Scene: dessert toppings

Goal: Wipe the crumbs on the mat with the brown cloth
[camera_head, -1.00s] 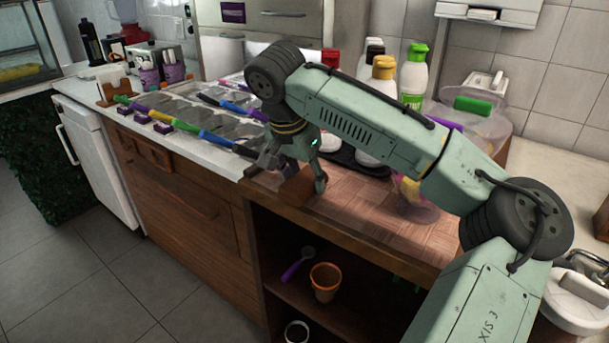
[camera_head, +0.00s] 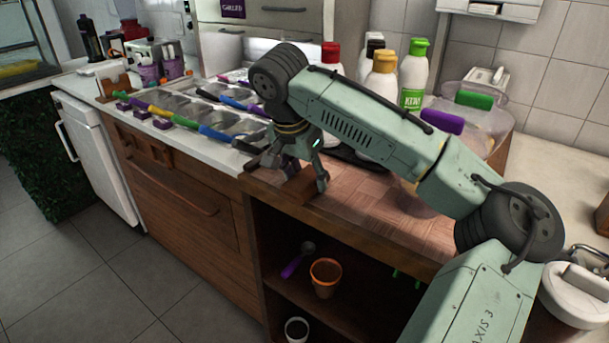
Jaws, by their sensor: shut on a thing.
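My gripper (camera_head: 292,176) points down at the left front of the wooden-looking counter surface, shut on the brown cloth (camera_head: 298,188). The cloth shows as a small brown piece between and below the fingers, at or close to the surface. I cannot tell whether it presses on it. The brown mat (camera_head: 365,207) has a patterned top and spreads to the right of the gripper. My arm hides part of it. I cannot make out any crumbs at this size.
Several sauce bottles (camera_head: 413,75) stand behind the arm. A clear container with a purple-handled tool (camera_head: 443,122) is at the right. Topping trays with coloured handles (camera_head: 190,122) lie to the left. An open shelf below holds an orange cup (camera_head: 325,278).

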